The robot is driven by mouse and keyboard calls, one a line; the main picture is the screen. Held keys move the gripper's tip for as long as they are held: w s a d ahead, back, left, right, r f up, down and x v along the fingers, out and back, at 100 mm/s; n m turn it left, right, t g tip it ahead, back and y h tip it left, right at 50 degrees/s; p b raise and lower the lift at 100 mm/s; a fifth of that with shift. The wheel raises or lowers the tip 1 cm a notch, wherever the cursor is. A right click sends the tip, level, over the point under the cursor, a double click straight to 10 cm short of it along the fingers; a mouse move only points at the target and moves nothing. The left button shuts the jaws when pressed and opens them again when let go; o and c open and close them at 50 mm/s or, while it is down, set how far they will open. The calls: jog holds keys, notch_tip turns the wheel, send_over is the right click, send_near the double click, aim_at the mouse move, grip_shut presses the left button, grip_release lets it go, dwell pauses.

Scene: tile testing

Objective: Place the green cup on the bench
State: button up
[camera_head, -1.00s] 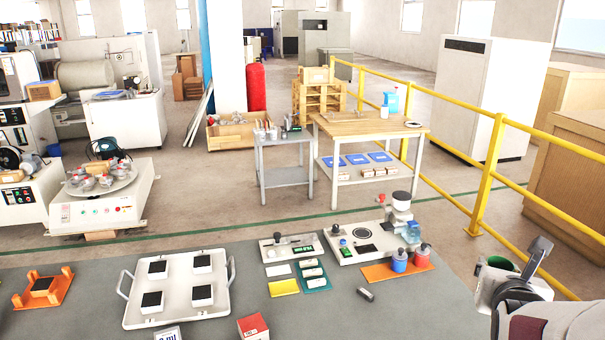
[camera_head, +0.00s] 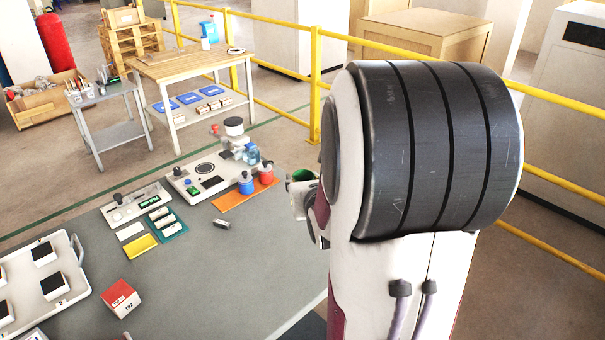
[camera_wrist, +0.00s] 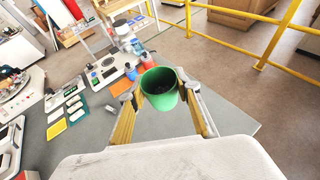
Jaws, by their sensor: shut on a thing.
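The green cup (camera_wrist: 163,101) is held between the two fingers of my gripper (camera_wrist: 159,91). In the wrist view its open mouth faces the camera and its inside looks dark. In the head view only a bit of the green cup (camera_head: 302,175) shows beside my gripper (camera_head: 300,190), left of my large arm joint. The grey bench (camera_head: 255,265) lies to the left of my arm, and it also shows in the wrist view (camera_wrist: 80,150). The cup appears near the bench's right part; its height above the bench I cannot tell.
An orange mat (camera_head: 232,200) with a blue bottle (camera_head: 246,184) and a red bottle (camera_head: 267,174) lies near the cup. A small dark-and-grey piece (camera_head: 221,224) and a red-and-white box (camera_head: 121,298) stand on the bench. Between them the bench is clear. A yellow railing (camera_head: 316,80) stands behind.

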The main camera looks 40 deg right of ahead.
jog(key=w+a+f+n+t+y, duration=0.1)
jog(key=w+f, duration=0.3)
jog(key=w, duration=0.2)
jog(key=w+f+n+y, duration=0.2)
jog(key=w+f, duration=0.1)
jog(key=w, duration=0.4)
jog(key=n+t+y, duration=0.1)
jog(key=n+y, duration=0.1)
jog(key=y, duration=0.1)
send_over(226, 202)
jog(key=s+d, duration=0.2)
jog(key=s, duration=0.4)
jog(key=f, duration=0.5)
jog(key=shift+w+f, duration=0.15)
jog(key=shift+w, duration=0.05)
jog(key=w, duration=0.1)
jog(key=w+a, duration=0.1)
jog(key=w, duration=0.1)
jog(key=shift+n, duration=0.4)
jog(key=w+r, duration=0.1)
jog(key=w+a+r+y, duration=0.1)
jog(key=shift+w+r+n, duration=0.2)
jog(key=shift+r+n, duration=0.2)
jog(key=shift+f, duration=0.25)
jog(key=shift+f, duration=3.1)
jog(key=shift+f, duration=0.5)
